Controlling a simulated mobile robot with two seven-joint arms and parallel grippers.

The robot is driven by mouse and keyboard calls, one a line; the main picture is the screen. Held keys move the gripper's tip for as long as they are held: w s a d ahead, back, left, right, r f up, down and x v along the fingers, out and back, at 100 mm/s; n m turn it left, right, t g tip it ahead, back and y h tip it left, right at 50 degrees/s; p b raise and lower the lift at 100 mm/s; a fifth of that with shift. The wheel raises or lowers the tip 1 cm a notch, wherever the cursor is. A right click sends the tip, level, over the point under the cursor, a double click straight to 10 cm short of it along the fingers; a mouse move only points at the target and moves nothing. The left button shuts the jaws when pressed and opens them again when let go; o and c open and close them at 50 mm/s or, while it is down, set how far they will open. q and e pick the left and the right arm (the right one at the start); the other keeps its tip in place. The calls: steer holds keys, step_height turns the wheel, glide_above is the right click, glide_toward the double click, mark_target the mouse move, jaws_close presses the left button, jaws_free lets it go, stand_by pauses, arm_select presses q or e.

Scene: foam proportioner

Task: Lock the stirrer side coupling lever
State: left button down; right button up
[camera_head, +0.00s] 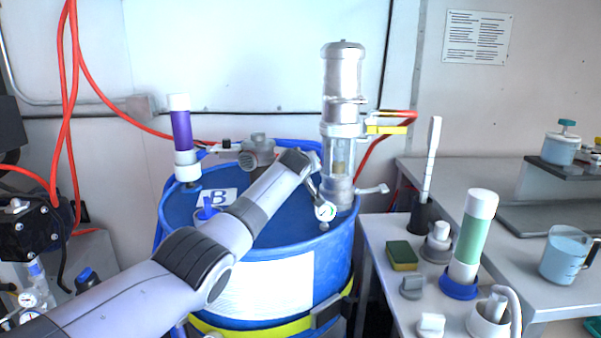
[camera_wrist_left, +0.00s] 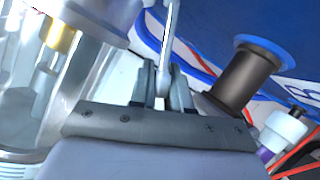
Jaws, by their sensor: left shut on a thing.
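The silver stirrer column (camera_head: 343,85) stands upright on the blue drum (camera_head: 300,240), with a clear section (camera_head: 342,155) low on it. My left arm reaches across the drum lid, its wrist close to the left of the column; its fingertips are hard to make out there. In the left wrist view my left gripper (camera_wrist_left: 164,88) is shut on a thin metal lever (camera_wrist_left: 171,30), which rises from between the fingers. The clear section (camera_wrist_left: 60,65) is left of the fingers. A pale lever (camera_head: 372,189) sticks out at the column's lower right. My right gripper is not in view.
A small gauge (camera_head: 325,211) sits by my wrist at the drum's front rim. A purple-banded cylinder (camera_head: 182,135) stands at the lid's back left. A dark fitting (camera_wrist_left: 246,75) is right of my fingers. A crowded side table (camera_head: 380,230) adjoins the drum.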

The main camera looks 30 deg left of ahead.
arm_select(q)
steer(key=shift+w+d+r+m, duration=0.25)
steer(key=shift+d+r+m, duration=0.05)
steer(key=shift+d+m, duration=0.1)
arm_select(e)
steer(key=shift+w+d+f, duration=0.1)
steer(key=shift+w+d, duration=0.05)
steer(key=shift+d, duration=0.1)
arm_select(q)
steer(key=shift+y, duration=0.3)
steer(key=c, duration=1.2)
jaws_free()
steer(key=shift+o, duration=0.2)
steer(key=shift+f, duration=0.15)
